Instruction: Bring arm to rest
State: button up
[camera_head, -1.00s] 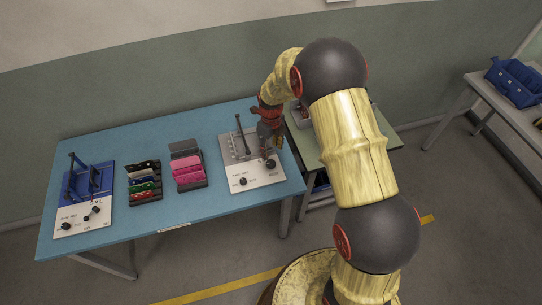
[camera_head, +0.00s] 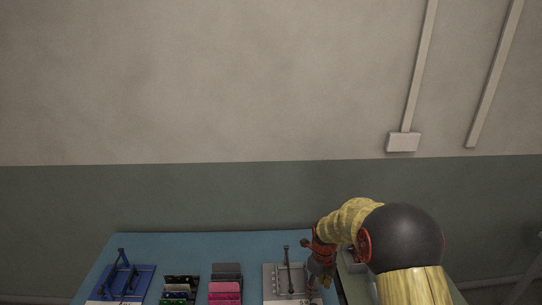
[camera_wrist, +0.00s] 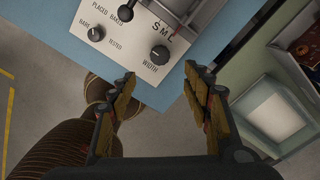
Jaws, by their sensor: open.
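My gripper (camera_wrist: 160,100) is open and empty in the wrist view, its two fingers wide apart. It is above the front corner of the white and grey device (camera_wrist: 160,35) with knobs and the letters S M L. In the head view my gripper (camera_head: 321,272) is at the right end of the blue table (camera_head: 150,246), beside the grey device (camera_head: 285,280) with its upright lever. My arm bends down to it from the right.
A blue device (camera_head: 128,281) stands at the table's left. Two racks of coloured items, one dark (camera_head: 181,287) and one grey and pink (camera_head: 226,284), stand between the devices. A green side table (camera_wrist: 230,70) with a pale tray (camera_wrist: 272,112) adjoins on the right.

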jog(key=s+r+n+t+b, duration=0.3)
jog(key=s+r+n+t, duration=0.2)
jog(key=s+r+n, duration=2.3)
jog(key=shift+s+t, duration=0.3)
jog(key=shift+s, duration=0.95)
jog(key=shift+c, duration=0.3)
